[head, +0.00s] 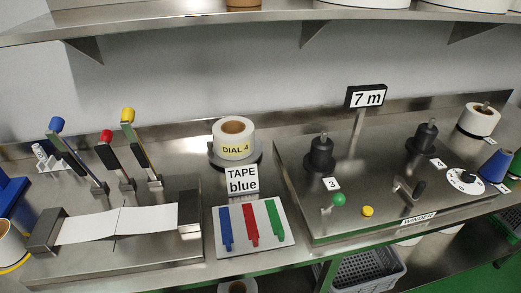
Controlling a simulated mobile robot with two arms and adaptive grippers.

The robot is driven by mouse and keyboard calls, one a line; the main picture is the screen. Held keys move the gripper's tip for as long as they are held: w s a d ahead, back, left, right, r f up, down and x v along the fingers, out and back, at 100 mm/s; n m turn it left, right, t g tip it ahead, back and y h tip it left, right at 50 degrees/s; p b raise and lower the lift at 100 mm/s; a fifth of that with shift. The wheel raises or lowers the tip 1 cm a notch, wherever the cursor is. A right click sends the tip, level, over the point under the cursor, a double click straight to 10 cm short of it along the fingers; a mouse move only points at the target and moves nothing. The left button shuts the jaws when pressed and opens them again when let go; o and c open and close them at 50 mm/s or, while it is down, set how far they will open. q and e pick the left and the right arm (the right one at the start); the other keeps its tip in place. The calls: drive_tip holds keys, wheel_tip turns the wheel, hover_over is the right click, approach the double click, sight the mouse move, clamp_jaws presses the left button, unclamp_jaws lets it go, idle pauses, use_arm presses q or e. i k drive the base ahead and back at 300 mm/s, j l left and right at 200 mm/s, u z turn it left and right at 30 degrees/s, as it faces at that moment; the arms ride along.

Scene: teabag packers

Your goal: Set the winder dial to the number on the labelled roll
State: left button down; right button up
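The winder (385,215) is a steel station at the right. Its dial (466,181) is a white round plate with a black knob, near the winder's right end; its numbers are too small to read. Neither of my grippers shows in the head view.
On the winder stand two black spindles (320,155), a crank (408,190), a green-knobbed lever (338,200) and a yellow button (368,211). A "7 m" sign (367,97) rises behind. A blue cone (495,166) and a white roll (478,121) stand near the dial.

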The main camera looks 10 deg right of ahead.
sight(469, 177)
drive_tip(key=z, duration=1.7)
drive_tip(key=i+l+z, duration=0.15)
drive_tip(key=i+l, duration=0.3)
drive_tip(key=i, duration=0.2)
